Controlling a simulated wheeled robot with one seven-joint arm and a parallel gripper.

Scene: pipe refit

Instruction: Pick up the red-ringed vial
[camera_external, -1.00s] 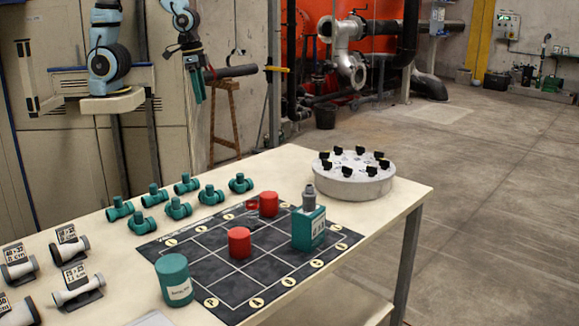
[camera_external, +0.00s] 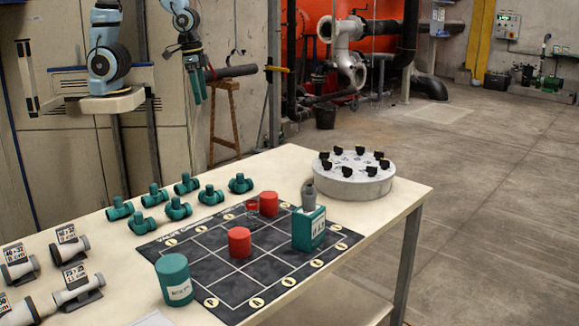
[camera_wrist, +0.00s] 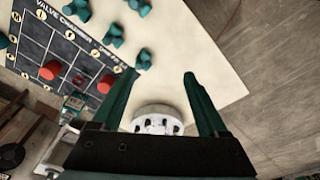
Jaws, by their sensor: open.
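A small clear object with a red ring (camera_external: 252,206) stands on the black grid mat (camera_external: 213,262), beside the rear red cylinder (camera_external: 268,204). It looks like the red-ringed vial, but is too small to be sure. In the wrist view a small reddish thing (camera_wrist: 78,81) shows between the two red cylinders. My gripper (camera_external: 198,92) hangs beyond the table's far edge, well away from the mat, open and empty. In the wrist view its two teal fingers (camera_wrist: 160,80) are spread, with the table and a round holder between and beyond them.
A round grey holder (camera_external: 352,185) with several black-topped pieces stands at the table's far right. A teal box-shaped bottle (camera_external: 308,230), a teal canister (camera_external: 174,279) and a second red cylinder (camera_external: 239,242) stand on or by the mat. Several teal pipe fittings (camera_external: 178,208) lie behind it.

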